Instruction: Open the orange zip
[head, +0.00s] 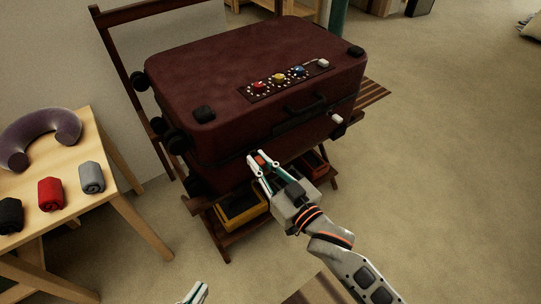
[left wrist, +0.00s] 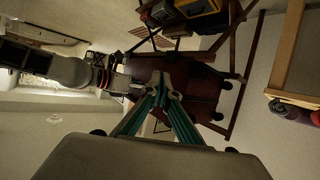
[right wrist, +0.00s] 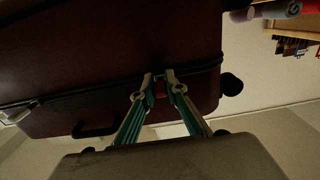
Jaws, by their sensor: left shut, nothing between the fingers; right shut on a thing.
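A dark red suitcase (head: 230,70) lies flat on a wooden rack, and its lid looks closed. A dark zip seam runs around its side. My right gripper (head: 260,161) is at the suitcase's front side, near its left corner, shut on the small orange zip pull (head: 261,159). In the right wrist view my right fingertips (right wrist: 163,76) meet at the dark seam; the pull is mostly hidden by them. My left gripper (head: 198,289) is low at the bottom edge of the head view, away from the suitcase. Its fingertips (left wrist: 163,82) are together and empty.
A white tab (head: 337,117) sits at the seam's right end, beyond the black handle (head: 306,104). A wooden table (head: 95,205) with rolled cloths and a neck pillow (head: 38,137) is at left. Floor at right is clear.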

